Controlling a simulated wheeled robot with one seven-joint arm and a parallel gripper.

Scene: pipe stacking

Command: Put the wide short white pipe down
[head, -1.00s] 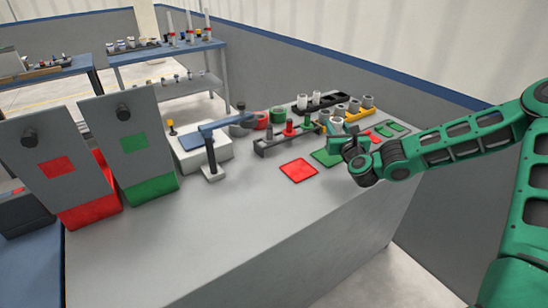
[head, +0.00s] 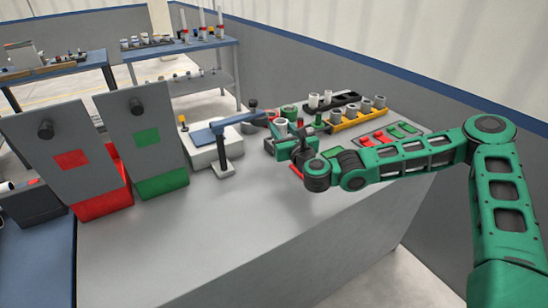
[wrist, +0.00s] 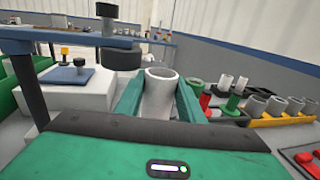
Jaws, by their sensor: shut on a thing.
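The wide short white pipe (wrist: 160,95) stands upright between the two green fingers of my gripper (wrist: 158,108) in the wrist view. The fingers are shut on it, one along each side. In the head view my gripper (head: 292,143) is over the near right part of the grey bench, and the pipe's white top (head: 281,127) shows just beyond it. The pipe's lower end is hidden, so I cannot tell whether it touches anything. A red square (head: 296,171) on the bench is mostly hidden below my gripper.
A blue-armed stand (head: 222,150) with a white block is close on the left. Right of the pipe are a yellow rack (head: 357,119) with grey pipes, a black rack (head: 335,104) and a panel (head: 390,135) of red and green pieces. The bench front (head: 200,225) is clear.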

